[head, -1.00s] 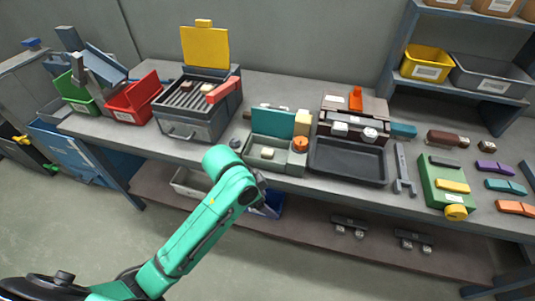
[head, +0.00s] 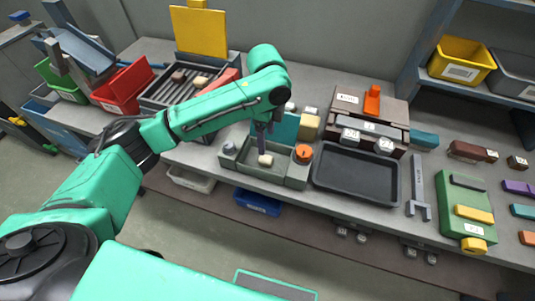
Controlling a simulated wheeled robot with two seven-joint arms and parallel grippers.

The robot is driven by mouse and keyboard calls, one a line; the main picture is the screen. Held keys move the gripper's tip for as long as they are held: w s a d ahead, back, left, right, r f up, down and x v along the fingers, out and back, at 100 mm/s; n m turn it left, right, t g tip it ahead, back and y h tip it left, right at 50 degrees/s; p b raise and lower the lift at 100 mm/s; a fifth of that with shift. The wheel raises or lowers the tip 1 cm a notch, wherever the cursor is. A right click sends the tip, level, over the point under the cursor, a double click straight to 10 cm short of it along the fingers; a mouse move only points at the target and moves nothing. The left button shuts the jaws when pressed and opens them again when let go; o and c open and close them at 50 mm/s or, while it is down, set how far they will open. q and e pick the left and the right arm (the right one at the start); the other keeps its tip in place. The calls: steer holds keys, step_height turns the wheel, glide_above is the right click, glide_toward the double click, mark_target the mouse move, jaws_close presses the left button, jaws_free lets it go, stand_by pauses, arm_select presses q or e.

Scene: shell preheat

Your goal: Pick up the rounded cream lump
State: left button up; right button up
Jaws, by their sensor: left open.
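A small rounded cream lump (head: 265,160) lies in the shallow grey-green tray box (head: 240,170) at the middle of the bench. My left gripper (head: 264,150) points down into this box, right above the lump. Its jaws are open; they look narrow and dark from here, and I cannot tell whether they touch the lump. Another pale piece (head: 201,81) lies on the slatted grill rack (head: 180,92) at the back left, beside a brown one. My right gripper is not in view.
An orange knob (head: 303,153) stands at the box's right corner, and a teal lid (head: 287,126) rises behind. An empty dark tray (head: 356,175) lies to the right. The red bin (head: 123,88) and raised yellow panel (head: 199,32) are at the left.

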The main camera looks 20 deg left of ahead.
mark_target(266, 158)
arm_select(q)
steer(key=f, duration=0.3)
steer(key=shift+s+f, duration=0.3)
steer(key=shift+s, duration=0.1)
steer(key=f, duration=0.2)
steer(key=f+p, duration=0.1)
steer(key=f, duration=0.1)
steer(key=w+f, duration=0.1)
steer(key=f, duration=0.1)
steer(key=shift+a+p, duration=0.1)
steer(key=shift+p, duration=0.2)
steer(key=shift+s+f, duration=0.15)
steer(key=shift+f, duration=0.2)
steer(key=c, duration=0.4)
jaws_close()
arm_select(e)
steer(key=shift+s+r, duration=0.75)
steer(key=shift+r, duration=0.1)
